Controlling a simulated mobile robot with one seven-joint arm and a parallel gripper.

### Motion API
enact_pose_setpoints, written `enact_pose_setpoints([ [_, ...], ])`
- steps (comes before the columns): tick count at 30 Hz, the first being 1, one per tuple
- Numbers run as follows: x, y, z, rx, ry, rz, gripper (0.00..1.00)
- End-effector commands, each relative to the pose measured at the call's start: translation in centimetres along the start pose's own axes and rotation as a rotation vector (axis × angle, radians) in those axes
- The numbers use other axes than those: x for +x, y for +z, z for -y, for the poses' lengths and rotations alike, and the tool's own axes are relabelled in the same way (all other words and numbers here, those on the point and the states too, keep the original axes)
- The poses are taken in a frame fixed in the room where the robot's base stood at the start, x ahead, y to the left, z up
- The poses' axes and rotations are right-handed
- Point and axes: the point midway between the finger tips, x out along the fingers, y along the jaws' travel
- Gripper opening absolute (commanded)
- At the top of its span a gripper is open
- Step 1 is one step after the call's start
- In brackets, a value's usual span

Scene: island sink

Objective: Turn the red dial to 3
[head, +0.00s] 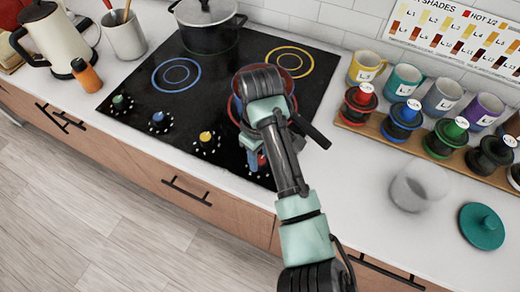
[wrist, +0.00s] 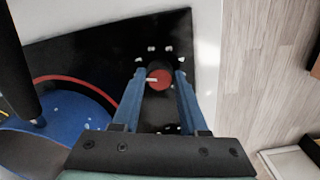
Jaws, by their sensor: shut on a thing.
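The red dial (wrist: 160,79) sits on the black stove panel, with a short white pointer mark toward the left of the wrist view and white marks around it. My gripper (wrist: 160,73) has its two blue fingers on either side of the dial, shut on it. In the head view my gripper (head: 257,162) reaches down at the front right corner of the stove, and my arm hides most of the dial. The number at the pointer is too small to read.
Green (head: 118,102), blue (head: 158,117) and yellow (head: 205,137) dials line the stove's front edge. A pan with a black handle (head: 310,131) stands close behind my gripper, partly hidden. A pot (head: 208,25) is at the back. Mugs and a glass (head: 418,186) stand right.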

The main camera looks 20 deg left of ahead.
Motion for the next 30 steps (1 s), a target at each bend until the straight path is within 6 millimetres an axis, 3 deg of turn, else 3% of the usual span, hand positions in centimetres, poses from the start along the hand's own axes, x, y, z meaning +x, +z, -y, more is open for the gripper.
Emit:
enact_pose_setpoints([
  [30,-0.34,-0.08,0.10,0.964,-0.001,0.001,0.00],
])
